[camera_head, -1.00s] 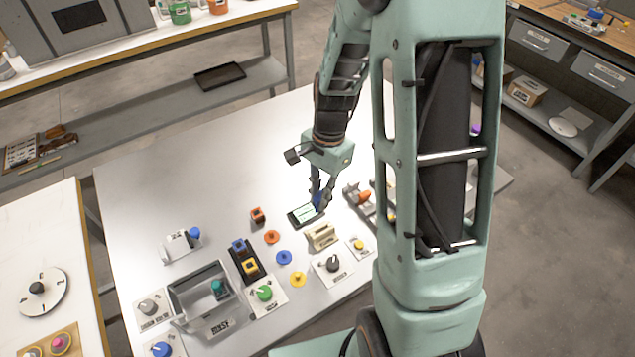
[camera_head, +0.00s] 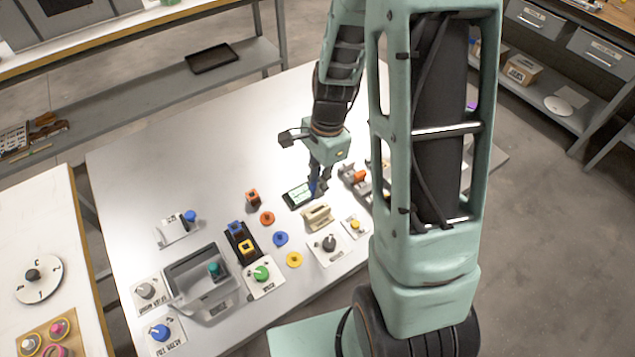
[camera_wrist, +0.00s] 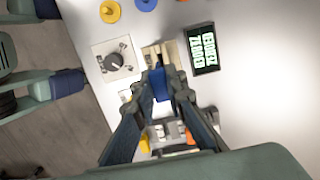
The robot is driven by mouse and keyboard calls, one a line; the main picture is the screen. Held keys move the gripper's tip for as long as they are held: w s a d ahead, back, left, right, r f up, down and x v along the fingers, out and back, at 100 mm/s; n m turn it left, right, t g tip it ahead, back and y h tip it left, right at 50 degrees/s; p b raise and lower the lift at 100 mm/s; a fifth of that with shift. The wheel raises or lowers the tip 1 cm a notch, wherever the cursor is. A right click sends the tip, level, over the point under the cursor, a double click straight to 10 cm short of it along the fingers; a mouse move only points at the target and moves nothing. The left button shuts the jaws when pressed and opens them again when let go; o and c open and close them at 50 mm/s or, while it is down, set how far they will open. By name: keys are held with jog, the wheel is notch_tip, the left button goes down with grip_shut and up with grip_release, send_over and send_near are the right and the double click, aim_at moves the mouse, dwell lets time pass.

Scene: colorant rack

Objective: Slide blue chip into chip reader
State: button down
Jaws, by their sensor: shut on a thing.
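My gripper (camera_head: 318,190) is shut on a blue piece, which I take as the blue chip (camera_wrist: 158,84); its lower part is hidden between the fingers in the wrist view. A beige upright block (camera_head: 317,215) stands on the table just in front of the gripper. In the wrist view this block (camera_wrist: 165,53) is just beyond the fingertips; I cannot tell whether the chip touches it. A dark display panel with bright text (camera_head: 298,196) lies beside the block; it also shows in the wrist view (camera_wrist: 203,48). I cannot tell which part is the chip reader's slot.
A knob plate (camera_head: 330,245) and a yellow-button plate (camera_head: 355,226) stand near the block. Blue (camera_head: 280,239), orange (camera_head: 267,218) and yellow discs (camera_head: 294,260) lie to the left. A grey bin (camera_head: 177,272) stands further left. The table's back left is clear.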

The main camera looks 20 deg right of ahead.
jog(key=shift+f+b, duration=1.65)
jog(key=shift+f, duration=0.75)
jog(key=shift+f+b, duration=1.2)
jog(key=shift+f, duration=0.4)
jog(key=c, duration=1.9)
grip_release()
jog(key=shift+r, duration=0.1)
jog(key=r, duration=0.4)
jog(key=d+r, duration=0.1)
jog(key=r, duration=0.6)
jog(key=shift+w+d+r, duration=0.2)
jog(key=shift+r, duration=0.2)
